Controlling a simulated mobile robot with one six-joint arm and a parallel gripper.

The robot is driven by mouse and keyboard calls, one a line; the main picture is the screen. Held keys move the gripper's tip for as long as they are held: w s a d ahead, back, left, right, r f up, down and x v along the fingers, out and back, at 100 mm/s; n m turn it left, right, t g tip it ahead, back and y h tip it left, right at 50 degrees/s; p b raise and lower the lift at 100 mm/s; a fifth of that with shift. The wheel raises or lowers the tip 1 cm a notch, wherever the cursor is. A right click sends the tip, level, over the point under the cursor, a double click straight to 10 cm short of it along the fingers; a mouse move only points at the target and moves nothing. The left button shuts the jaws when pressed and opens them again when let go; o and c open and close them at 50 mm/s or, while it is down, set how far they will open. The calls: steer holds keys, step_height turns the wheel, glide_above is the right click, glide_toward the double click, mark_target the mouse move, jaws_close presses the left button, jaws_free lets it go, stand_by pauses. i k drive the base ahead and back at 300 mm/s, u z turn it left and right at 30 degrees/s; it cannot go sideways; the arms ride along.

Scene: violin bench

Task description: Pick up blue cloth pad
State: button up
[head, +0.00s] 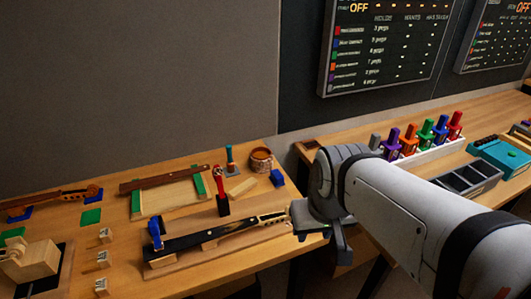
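A small blue piece (277,178) lies near the back right corner of the left bench, beside a round woven-looking container (261,159). Other flat blue pads show at the far left, one (20,214) under the end of a violin neck and one (93,189) near its scroll. I cannot tell which of these is the blue cloth pad. My gripper (335,235) points down by the right end of the left bench, to the right of the blue pieces and apart from them. The arm partly hides its fingers, so its opening is unclear.
A long dark fingerboard (220,231) with a blue clamp (155,233) lies across the bench front. Coloured bottles (424,132) and a grey tray (466,179) are on the right bench.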

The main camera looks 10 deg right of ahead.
mark_target(277, 177)
steer(key=u, duration=1.3)
steer(key=k, duration=0.55)
steer(key=z, duration=0.8)
steer(key=i, duration=1)
